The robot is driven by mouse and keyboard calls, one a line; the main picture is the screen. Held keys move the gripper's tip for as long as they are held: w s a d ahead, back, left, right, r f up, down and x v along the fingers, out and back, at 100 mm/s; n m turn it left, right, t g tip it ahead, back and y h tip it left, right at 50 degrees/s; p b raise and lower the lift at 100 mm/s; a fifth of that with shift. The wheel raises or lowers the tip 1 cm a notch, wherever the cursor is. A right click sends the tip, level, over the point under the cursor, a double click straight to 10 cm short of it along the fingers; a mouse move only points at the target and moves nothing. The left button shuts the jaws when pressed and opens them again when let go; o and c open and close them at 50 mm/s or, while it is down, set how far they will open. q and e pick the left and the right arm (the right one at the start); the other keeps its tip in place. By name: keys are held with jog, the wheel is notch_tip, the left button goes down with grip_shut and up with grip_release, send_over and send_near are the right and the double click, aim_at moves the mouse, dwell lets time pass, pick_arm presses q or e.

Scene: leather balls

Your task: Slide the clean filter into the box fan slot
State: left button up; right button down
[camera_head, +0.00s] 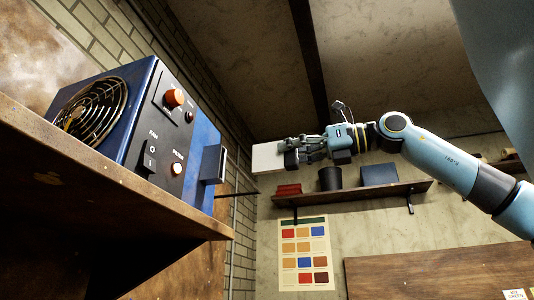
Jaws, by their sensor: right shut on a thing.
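The blue box fan (140,130) sits on a wooden shelf at the left, with a round grille, an orange knob and switches on its dark panel. A grey handle-like part (213,163) sticks out from its right side; I cannot tell whether this is the filter slot. My right gripper (293,154) is shut on a pale flat block (267,157), which looks like the clean filter. It holds it in the air to the right of the fan, apart from it. My left gripper is not in view.
The fan's wooden shelf (100,185) has a thick front edge. A wall shelf (350,195) behind my right gripper holds red items (288,189), a dark cup (330,178) and a blue box (379,174). A colour chart (305,254) hangs below.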

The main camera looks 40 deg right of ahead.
aim_at(267, 153)
jog(key=shift+w+a, duration=0.1)
jog(key=shift+w+a+r, duration=0.1)
jog(key=shift+w, duration=0.1)
jog(key=shift+p+x, duration=0.85)
jog(key=shift+p, duration=0.3)
jog(key=p+x, duration=0.3)
jog(key=shift+w+r, duration=0.1)
jog(key=shift+w+a+p, duration=0.2)
jog(key=shift+p, duration=0.1)
pick_arm(q)
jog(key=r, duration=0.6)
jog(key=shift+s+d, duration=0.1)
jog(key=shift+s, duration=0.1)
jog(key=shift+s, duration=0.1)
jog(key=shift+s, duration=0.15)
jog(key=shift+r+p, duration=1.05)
jog(key=shift+p, duration=0.1)
pick_arm(e)
jog(key=shift+x, duration=0.85)
